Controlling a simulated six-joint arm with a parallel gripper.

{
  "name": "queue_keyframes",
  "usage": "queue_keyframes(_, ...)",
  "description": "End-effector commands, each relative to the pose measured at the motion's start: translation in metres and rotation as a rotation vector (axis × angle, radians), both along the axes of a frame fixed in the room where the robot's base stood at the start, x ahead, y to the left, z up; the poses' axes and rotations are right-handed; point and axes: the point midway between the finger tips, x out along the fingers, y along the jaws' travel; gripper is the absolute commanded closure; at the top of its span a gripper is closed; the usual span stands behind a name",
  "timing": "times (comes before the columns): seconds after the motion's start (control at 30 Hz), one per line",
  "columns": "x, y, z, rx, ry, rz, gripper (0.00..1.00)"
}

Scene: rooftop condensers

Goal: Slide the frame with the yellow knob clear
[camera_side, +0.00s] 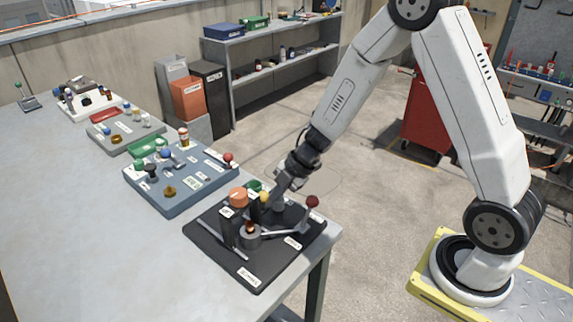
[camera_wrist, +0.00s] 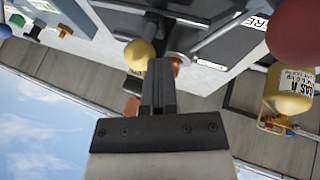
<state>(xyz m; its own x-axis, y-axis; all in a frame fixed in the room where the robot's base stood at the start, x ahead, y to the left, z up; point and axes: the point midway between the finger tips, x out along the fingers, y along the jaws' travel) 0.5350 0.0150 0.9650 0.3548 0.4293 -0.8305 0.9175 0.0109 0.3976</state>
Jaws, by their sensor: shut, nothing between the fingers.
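The yellow knob (camera_side: 264,197) stands over the black board (camera_side: 258,274) at the near end of the bench. In the wrist view the yellow knob (camera_wrist: 139,53) is just left of my fingertips. Whether they touch it I cannot tell. My gripper (camera_side: 279,207) points down over the board, right of the yellow knob. Its fingers (camera_wrist: 160,68) are together and empty in the wrist view. The frame under the knob is largely hidden and hard to make out.
Close by on the board are an orange knob (camera_side: 238,196), a green knob (camera_side: 254,185), a dark red knob (camera_side: 312,201) on a lever and a round metal fitting (camera_side: 249,239). A blue-grey board (camera_side: 180,202) lies farther along. The bench (camera_side: 95,250) is clear at left.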

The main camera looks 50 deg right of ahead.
Motion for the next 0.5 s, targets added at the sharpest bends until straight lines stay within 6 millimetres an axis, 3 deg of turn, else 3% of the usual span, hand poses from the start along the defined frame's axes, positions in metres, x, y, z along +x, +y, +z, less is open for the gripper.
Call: queue_keyframes(0.5,0.068,0.001,-0.001,0.0,-0.001,0.002,1.0)
